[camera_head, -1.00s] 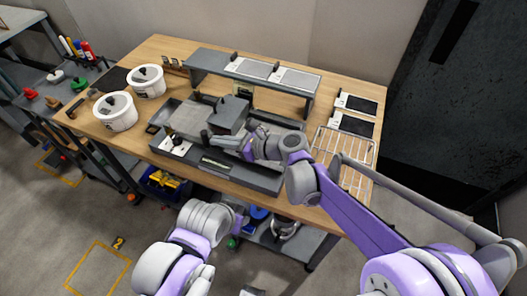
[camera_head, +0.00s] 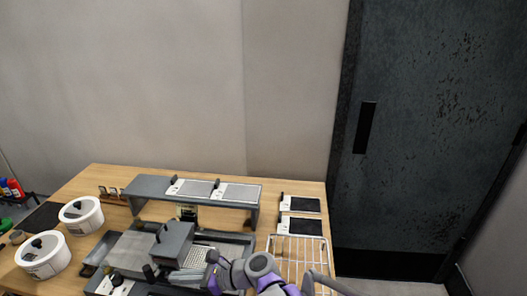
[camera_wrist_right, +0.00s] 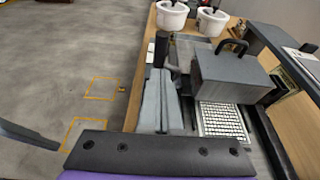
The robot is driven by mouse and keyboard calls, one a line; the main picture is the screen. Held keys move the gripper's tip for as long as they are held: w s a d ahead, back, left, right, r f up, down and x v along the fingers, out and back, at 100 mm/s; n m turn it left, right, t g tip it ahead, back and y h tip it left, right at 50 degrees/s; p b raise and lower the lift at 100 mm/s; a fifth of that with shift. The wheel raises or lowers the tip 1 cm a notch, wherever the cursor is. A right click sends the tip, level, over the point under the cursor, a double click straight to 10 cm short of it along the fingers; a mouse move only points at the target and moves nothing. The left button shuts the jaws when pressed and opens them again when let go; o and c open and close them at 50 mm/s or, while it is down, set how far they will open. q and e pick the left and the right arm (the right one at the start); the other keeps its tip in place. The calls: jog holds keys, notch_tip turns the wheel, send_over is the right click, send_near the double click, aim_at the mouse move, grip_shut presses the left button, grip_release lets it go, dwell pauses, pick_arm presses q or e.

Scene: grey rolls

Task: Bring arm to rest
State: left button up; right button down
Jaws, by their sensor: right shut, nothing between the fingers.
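My right gripper (camera_head: 184,277) is at the bottom middle of the head view, its grey fingers pointing left over the grey station (camera_head: 128,247) on the table. In the right wrist view the two fingers (camera_wrist_right: 160,82) lie together, shut and empty. The fingers are beside a dark grey block with a handle (camera_wrist_right: 232,75) and a light perforated plate (camera_wrist_right: 222,120). I cannot tell whether they touch the station. My right forearm shows at the bottom edge of the head view. My left gripper is out of view.
Two white round tubs (camera_head: 82,215) (camera_head: 43,256) stand at the left of the wooden table (camera_head: 95,181). A grey raised shelf (camera_head: 150,186) stands behind the station. A wire rack (camera_head: 300,262) is at the right. A dark door (camera_head: 420,120) is beyond the table.

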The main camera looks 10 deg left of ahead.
jog(key=s+d+f+n+t+h+p, duration=0.1)
jog(key=s+d+n+h, duration=0.3)
jog(key=d, duration=1)
jog(key=s+d+f+n+t+h+p, duration=0.1)
jog(key=s+d+n+h, duration=0.4)
jog(key=d, duration=0.9)
jog(key=s+d+f+n+t+h+p, duration=0.1)
jog(key=s+d+n+t+h+p, duration=0.1)
jog(key=s+d+n+h, duration=0.3)
jog(key=d+n, duration=0.4)
jog(key=d, duration=0.5)
jog(key=shift+s+d+t, duration=0.35)
jog(key=shift+t, duration=0.05)
